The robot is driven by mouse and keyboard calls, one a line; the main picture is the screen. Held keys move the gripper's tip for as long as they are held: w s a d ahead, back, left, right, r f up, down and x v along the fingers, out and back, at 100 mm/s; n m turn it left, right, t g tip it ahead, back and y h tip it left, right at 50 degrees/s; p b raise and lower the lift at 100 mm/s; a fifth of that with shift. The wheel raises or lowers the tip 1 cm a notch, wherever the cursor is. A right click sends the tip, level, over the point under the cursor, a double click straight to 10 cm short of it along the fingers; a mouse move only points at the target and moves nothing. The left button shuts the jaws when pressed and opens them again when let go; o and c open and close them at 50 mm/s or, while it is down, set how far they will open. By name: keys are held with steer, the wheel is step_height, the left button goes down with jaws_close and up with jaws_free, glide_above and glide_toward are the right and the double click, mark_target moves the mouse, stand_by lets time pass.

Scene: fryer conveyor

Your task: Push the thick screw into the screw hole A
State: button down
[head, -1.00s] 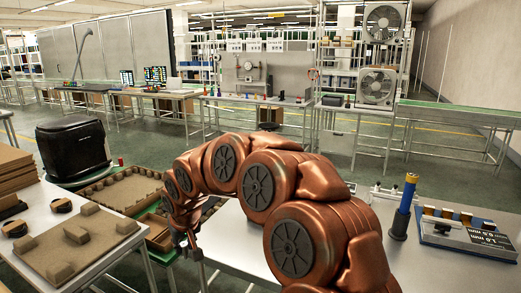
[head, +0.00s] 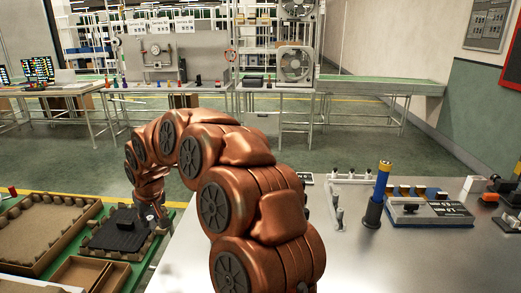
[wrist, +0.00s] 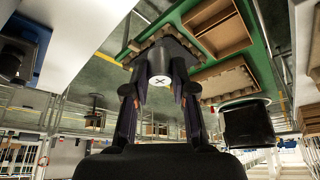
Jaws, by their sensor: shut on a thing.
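In the wrist view my gripper (wrist: 159,88) is shut on a dark, round-bodied screw (wrist: 160,62). A cross-slotted end faces the camera between the fingertips. In the head view my gripper (head: 150,216) hangs at the lower left, beside the grey table's left edge and over the cardboard tray with a black part. The screw is too small to make out there. I cannot identify screw hole A in either view.
The grey table (head: 290,262) holds a blue cylinder with a yellow top (head: 379,190), a blue-and-grey box (head: 428,210) and a small white fixture (head: 338,213). A green-edged bench with a cardboard tray (head: 40,240) stands at left. The table's front middle is clear.

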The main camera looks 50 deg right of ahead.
steer(key=w+d+r+p, duration=0.1)
steer(key=d+r+p, duration=0.1)
steer(key=d, duration=0.8)
steer(key=w+d+r+p, duration=0.1)
steer(key=w+d+p, duration=0.1)
steer(key=d, duration=0.8)
steer(key=s+d+r+p, duration=0.1)
steer(key=s+d, duration=0.1)
steer(key=d, duration=0.9)
steer(key=s+d+r+p, duration=0.1)
steer(key=s+d+p, duration=0.1)
steer(key=d, duration=0.9)
steer(key=shift+s+d+r+n, duration=0.2)
steer(key=shift+s+r+n, duration=0.15)
steer(key=shift+s, duration=0.5)
steer(key=shift+f, duration=0.15)
steer(key=shift+f, duration=2.55)
steer(key=shift+f+b, duration=0.3)
steer(key=shift+b, duration=0.25)
steer(key=shift+b, duration=0.65)
steer(key=shift+f+b, duration=0.7)
steer(key=shift+f, duration=0.3)
